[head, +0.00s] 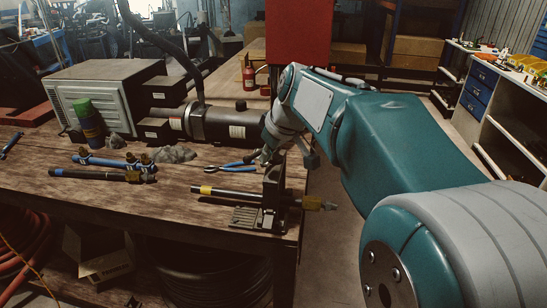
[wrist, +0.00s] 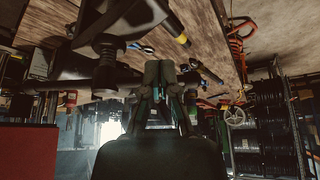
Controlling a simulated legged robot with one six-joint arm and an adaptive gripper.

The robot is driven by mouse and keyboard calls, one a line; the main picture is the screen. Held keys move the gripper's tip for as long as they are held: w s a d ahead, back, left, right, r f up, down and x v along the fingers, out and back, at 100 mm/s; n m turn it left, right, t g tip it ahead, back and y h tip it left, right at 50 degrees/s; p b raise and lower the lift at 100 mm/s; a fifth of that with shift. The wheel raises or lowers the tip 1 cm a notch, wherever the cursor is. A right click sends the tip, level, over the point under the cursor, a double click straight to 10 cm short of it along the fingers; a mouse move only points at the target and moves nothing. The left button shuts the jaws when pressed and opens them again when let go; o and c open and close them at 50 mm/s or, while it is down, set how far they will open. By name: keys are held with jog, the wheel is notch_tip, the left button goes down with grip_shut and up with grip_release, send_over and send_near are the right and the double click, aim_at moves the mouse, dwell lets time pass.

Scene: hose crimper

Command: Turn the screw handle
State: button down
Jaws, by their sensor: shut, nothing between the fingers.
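The hose crimper (head: 272,190) stands upright at the front right of the workbench, with a black hose (head: 228,192) through it. The dark screw handle (head: 309,153) shows at its top, partly hidden by my arm. In the wrist view, where the scene is upside down, the crimper's thick screw (wrist: 106,50) leads to the crosswise screw handle (wrist: 62,84). My gripper (head: 264,157) is at the crimper's top, left of the visible handle end. In the wrist view my gripper (wrist: 159,68) is shut and empty beside one end of the handle; whether they touch is unclear.
Blue pliers (head: 238,166) lie just behind the crimper. A dark motor-like cylinder (head: 222,123), a grey vented box (head: 105,95), a spray can (head: 88,122) and hose pieces (head: 100,175) occupy the workbench (head: 120,213). Open floor lies right of the bench.

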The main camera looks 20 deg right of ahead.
jog(key=shift+w+a+m+h, duration=0.4)
jog(key=shift+m, duration=0.4)
dwell(0.4)
jog(key=shift+w+a+m+h, duration=0.4)
jog(key=shift+w+m, duration=0.1)
jog(key=shift+m, duration=0.4)
jog(key=w+d+m+g+h, duration=0.4)
jog(key=w+m, duration=0.5)
jog(key=m, duration=1)
jog(key=shift+w+d+r+g+h, duration=0.15)
jog(key=shift+w+d+g+h, duration=0.25)
jog(key=shift+d+h, duration=0.5)
